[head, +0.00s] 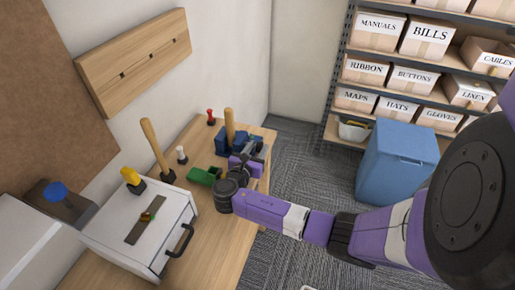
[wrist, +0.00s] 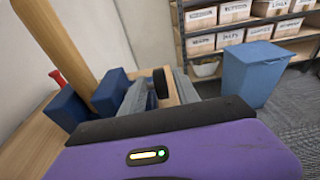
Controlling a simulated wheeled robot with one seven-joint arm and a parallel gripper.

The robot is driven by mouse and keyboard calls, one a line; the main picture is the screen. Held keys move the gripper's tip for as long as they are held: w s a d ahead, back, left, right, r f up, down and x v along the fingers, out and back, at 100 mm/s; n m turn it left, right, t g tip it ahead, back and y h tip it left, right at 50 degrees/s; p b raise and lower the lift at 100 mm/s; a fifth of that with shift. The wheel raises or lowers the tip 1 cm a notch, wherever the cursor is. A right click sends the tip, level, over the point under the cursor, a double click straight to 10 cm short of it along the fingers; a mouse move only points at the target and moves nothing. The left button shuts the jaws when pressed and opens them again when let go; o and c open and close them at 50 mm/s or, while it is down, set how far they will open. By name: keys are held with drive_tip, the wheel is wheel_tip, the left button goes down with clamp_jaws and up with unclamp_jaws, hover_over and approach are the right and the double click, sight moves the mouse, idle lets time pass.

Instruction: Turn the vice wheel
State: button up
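The blue vice (head: 224,146) stands near the far end of the wooden bench, with an upright wooden post (head: 229,122) at its jaws. In the wrist view, two blue blocks of the vice (wrist: 110,91) show at the left, beside the post (wrist: 58,38). A small dark wheel (wrist: 160,82) shows nearly edge-on to their right. My gripper (head: 255,149) is beside the vice at the bench's right side. In the wrist view its grey fingers (wrist: 158,94) are apart, with the wheel appearing between them. Whether either finger touches the wheel cannot be told.
A green block-like tool (head: 203,176) lies on the bench (head: 205,222) close to my gripper. Red-topped (head: 211,116) and white-topped (head: 181,154) pieces stand behind. A white drawer unit (head: 120,215) is at the left. A blue bin (head: 397,163) and box shelves stand right, beyond open carpet.

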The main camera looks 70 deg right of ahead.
sight(257, 147)
drive_tip(key=shift+r, duration=0.15)
wheel_tip(257, 147, up, 20)
idle(0.7)
